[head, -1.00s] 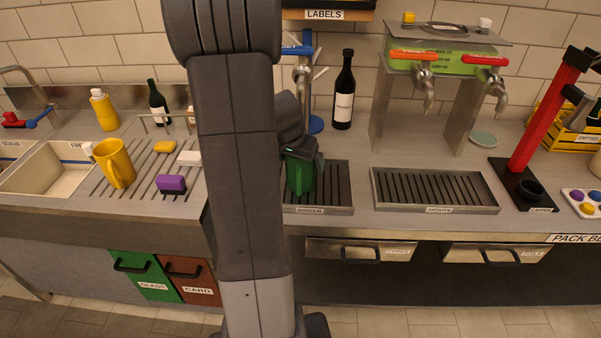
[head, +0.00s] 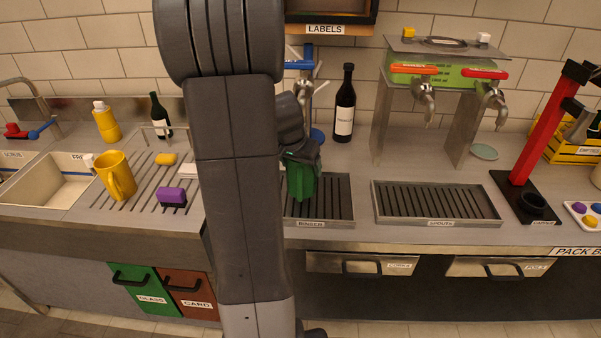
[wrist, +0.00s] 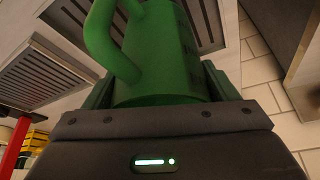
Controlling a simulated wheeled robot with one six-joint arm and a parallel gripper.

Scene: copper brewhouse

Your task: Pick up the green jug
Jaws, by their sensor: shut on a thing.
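The green jug (head: 302,182) is in my gripper (head: 300,158), over the slatted rinser tray (head: 338,205) in the head view. My arm hides part of the jug and the left of that tray. In the wrist view the jug (wrist: 165,45) fills the upper middle, with its handle on the left. My gripper's fingers (wrist: 160,92) sit on both sides of the jug and are shut on it. I cannot clearly tell the gap between the jug's base and the tray.
A dark bottle (head: 345,105) and a blue-based rinser stand stand behind the tray. The tap tower (head: 440,70) and its drip tray (head: 437,218) are to the right.

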